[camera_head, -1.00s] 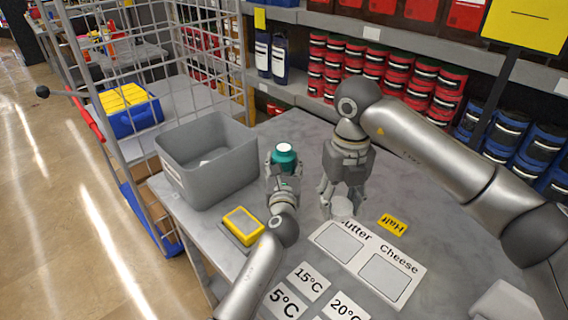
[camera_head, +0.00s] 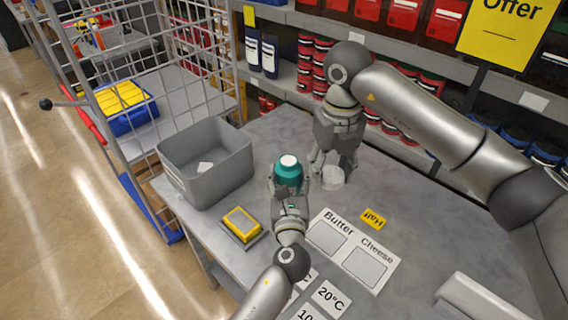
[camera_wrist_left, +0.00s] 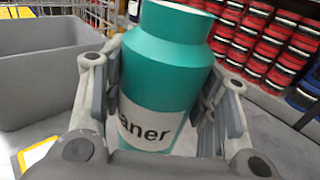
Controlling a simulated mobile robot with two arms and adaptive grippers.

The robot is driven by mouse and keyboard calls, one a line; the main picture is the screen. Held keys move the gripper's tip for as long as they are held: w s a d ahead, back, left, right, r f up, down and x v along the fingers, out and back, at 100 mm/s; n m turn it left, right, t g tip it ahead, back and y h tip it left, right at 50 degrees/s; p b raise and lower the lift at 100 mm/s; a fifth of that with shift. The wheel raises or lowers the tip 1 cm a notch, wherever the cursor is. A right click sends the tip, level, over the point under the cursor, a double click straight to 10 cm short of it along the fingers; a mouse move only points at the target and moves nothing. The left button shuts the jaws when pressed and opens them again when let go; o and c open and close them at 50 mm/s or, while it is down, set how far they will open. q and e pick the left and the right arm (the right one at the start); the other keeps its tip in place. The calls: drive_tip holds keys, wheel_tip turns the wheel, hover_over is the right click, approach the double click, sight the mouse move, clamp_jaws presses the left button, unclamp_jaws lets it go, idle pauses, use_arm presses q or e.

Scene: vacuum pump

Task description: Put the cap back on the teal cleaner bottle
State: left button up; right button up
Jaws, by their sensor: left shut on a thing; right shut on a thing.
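The teal cleaner bottle (camera_head: 288,176) stands upright near the middle of the table, with a pale round top facing up. My left gripper (camera_head: 289,186) is shut around its body.
A grey bin (camera_head: 207,165) stands left of the bottle. A yellow sponge-like block on a dark base (camera_head: 241,224) lies in front of it. A Butter/Cheese card (camera_head: 352,250) and a yellow tag (camera_head: 373,219) lie to the right. Shelves of tins stand behind.

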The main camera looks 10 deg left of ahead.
use_arm(q)
drive_tip(key=shift+s+d+r, duration=0.15)
drive_tip(key=shift+s+r, duration=0.05)
drive_tip(key=shift+s, duration=0.1)
use_arm(e)
drive_tip(key=shift+w+r, duration=0.1)
drive_tip(key=shift+r, duration=0.1)
use_arm(q)
drive_tip(key=o, duration=0.5)
drive_tip(key=c, duration=0.7)
drive_tip(key=shift+f, duration=0.1)
drive_tip(key=shift+c, duration=0.2)
use_arm(e)
drive_tip(key=shift+f, duration=0.1)
